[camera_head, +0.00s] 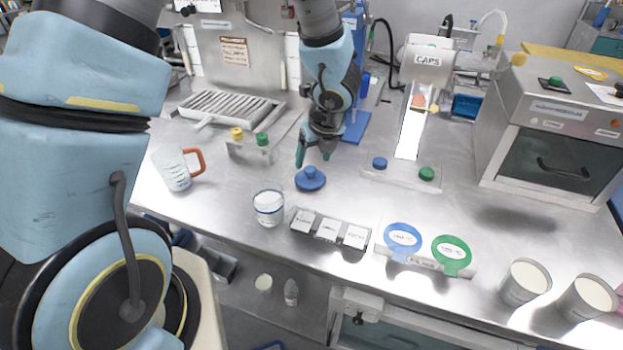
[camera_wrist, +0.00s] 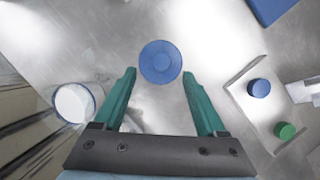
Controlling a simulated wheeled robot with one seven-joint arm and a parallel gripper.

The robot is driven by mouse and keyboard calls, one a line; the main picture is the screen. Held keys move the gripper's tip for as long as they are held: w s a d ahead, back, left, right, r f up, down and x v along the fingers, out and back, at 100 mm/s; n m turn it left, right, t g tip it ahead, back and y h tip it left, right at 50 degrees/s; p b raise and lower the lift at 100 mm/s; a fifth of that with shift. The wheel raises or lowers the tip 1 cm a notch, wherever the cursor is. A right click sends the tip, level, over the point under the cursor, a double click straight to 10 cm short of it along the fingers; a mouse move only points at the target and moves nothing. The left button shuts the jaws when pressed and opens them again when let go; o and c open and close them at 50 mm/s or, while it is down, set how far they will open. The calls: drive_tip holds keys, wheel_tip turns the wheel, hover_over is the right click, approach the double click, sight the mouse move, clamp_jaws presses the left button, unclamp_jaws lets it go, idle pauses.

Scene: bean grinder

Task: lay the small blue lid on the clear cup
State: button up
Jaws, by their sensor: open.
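The small blue lid (camera_head: 310,179) lies on the steel bench, a round disc with a raised knob on top. The clear cup (camera_head: 268,205), with white contents and a blue band, stands upright on the bench to the lid's left and nearer the front edge. My gripper (camera_head: 313,161) is just above and behind the lid. In the wrist view, my gripper (camera_wrist: 159,82) is open, and the lid (camera_wrist: 160,62) shows between and slightly beyond its teal fingertips. Nothing is held. The cup (camera_wrist: 74,103) is left of the fingers there, its top uncovered.
A labelled block row (camera_head: 328,229) stands right of the cup. A measuring jug (camera_head: 176,168) with an orange handle is at left. The bench around the lid is clear.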

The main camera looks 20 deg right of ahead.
sight(310, 168)
drive_tip(key=shift+p+x, duration=0.3)
drive_tip(key=shift+x, duration=2.35)
drive_tip(key=shift+w+d+r, duration=0.1)
drive_tip(key=shift+w+d, duration=0.05)
clamp_jaws()
